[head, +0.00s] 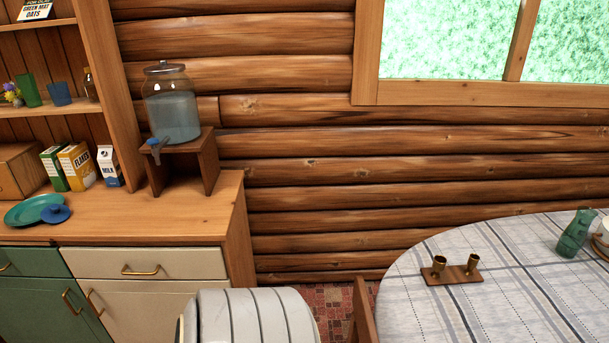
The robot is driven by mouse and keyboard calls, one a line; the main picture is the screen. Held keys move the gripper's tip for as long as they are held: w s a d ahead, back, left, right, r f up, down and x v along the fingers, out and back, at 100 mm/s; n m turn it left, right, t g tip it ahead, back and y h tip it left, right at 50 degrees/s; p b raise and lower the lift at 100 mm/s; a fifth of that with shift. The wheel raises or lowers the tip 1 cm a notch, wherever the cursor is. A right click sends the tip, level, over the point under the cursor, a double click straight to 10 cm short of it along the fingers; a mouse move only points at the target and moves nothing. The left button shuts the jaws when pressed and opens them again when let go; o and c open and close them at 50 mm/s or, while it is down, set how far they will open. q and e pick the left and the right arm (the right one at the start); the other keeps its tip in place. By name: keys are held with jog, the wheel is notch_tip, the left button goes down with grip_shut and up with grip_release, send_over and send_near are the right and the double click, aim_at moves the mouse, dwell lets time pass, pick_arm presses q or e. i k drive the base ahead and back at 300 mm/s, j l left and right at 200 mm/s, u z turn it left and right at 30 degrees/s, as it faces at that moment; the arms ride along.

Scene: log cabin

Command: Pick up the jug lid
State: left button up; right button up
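A small round blue lid with a knob (56,214) lies on the wooden counter at the left. It is right beside a teal oval plate (30,208), at the plate's right front edge; I cannot tell whether they touch. A glass drink dispenser (171,112) with its own dark metal lid (164,68) on top stands on a wooden stand. A green glass jug (576,235) stands on the dining table at the right; its top looks narrow. Neither of my grippers is in view.
Cartons (76,166) and a milk carton (109,166) stand behind the plate, with a wooden box (18,172) at the left. The counter's front right (180,222) is clear. The table (440,300) holds a wooden candle holder (452,275).

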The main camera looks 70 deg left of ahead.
aim_at(55, 213)
jog(key=k+u, duration=0.25)
jog(key=u, duration=0.2)
jog(key=k+j+u, duration=0.15)
jog(key=k+u, duration=0.15)
jog(key=u, duration=0.15)
